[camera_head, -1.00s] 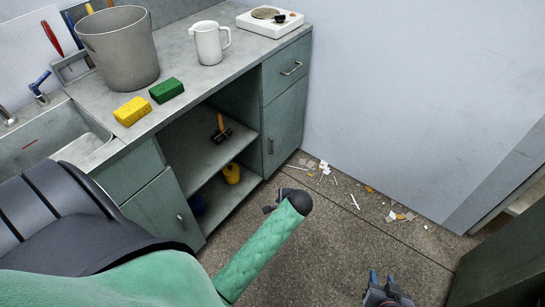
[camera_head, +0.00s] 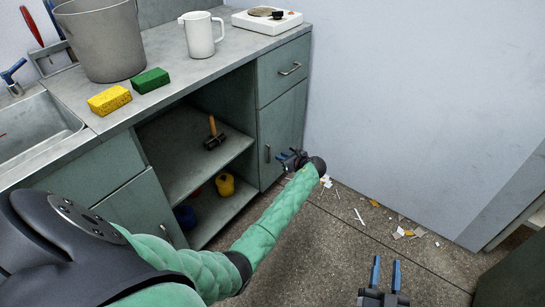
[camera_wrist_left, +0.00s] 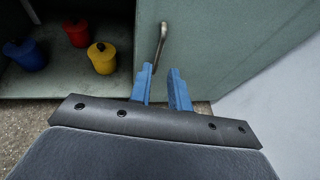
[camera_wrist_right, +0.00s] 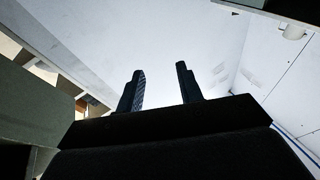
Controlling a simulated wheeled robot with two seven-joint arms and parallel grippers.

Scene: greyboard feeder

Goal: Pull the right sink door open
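The right door (camera_head: 284,135) is a grey-green panel below a drawer, and it is shut. Its upright metal handle (camera_head: 267,153) is near the door's left edge. My left gripper (camera_head: 282,157) is just in front of this door, beside the handle. In the left wrist view the left gripper (camera_wrist_left: 161,73) is open and empty, with the handle (camera_wrist_left: 161,45) just beyond the gap between its blue fingertips. I cannot tell whether they touch. My right gripper (camera_head: 386,261) is open and empty, low over the floor; it also shows open in the right wrist view (camera_wrist_right: 161,78).
Left of the door is an open shelf bay with a hammer (camera_head: 213,135) and a yellow pot (camera_head: 225,185). A second door (camera_head: 140,208) stands below the sink (camera_head: 40,130). Litter (camera_head: 405,232) lies on the floor by the wall. The floor before the right door is otherwise clear.

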